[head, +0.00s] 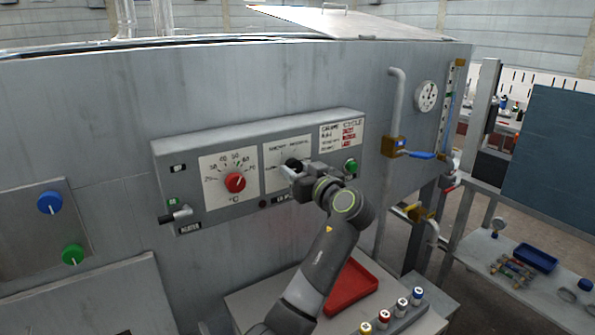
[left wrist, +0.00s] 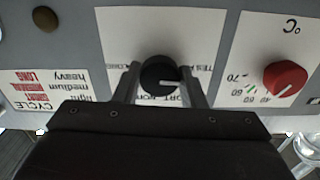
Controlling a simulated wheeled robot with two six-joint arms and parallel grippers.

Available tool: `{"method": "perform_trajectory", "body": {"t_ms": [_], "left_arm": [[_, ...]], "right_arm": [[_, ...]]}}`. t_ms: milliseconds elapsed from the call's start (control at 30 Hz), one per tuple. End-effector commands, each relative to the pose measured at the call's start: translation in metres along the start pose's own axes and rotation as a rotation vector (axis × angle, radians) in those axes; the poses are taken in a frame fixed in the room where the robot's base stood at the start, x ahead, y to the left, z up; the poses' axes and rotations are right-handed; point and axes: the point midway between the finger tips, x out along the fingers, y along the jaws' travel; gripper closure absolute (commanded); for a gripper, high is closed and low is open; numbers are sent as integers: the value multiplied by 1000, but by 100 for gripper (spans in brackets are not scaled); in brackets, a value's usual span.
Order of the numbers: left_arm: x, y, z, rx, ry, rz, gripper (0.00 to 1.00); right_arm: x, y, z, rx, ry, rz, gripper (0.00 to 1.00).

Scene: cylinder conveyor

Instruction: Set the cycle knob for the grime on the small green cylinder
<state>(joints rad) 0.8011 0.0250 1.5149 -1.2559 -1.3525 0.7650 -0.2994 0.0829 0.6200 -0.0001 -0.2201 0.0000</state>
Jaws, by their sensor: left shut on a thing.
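The black cycle knob (left wrist: 159,76) sits on a white dial plate of the grey control panel, its white pointer turned to the right in the left wrist view, which shows the panel upside down. My left gripper (head: 290,168) is shut on this knob, one finger on each side. In the head view the gripper hides most of the knob. Lettering around the dial is partly covered by the fingers. A grime and cycle card (head: 341,135) is at the panel's upper right; it also shows in the left wrist view (left wrist: 58,90). I cannot make out the small green cylinder. My right gripper is not in view.
A red temperature knob (head: 235,183) is left of the cycle dial, and a green button (head: 351,166) right of it. A lever (head: 177,215) sticks out at the panel's lower left. Below are a red tray (head: 352,290) and a rack of coloured-top pieces (head: 395,314).

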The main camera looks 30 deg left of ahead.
Motion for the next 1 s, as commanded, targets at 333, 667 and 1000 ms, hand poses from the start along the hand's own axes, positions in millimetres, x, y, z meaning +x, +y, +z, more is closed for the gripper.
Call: {"method": "perform_trajectory", "body": {"t_ms": [333, 667, 1000], "left_arm": [[0, 0, -2, 266, 2, 0, 86], [0, -1, -4, 581, 3, 0, 86], [0, -2, -6, 905, 3, -1, 86]], "right_arm": [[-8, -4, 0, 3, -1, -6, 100], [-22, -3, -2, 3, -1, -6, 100], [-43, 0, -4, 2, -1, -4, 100]]}}
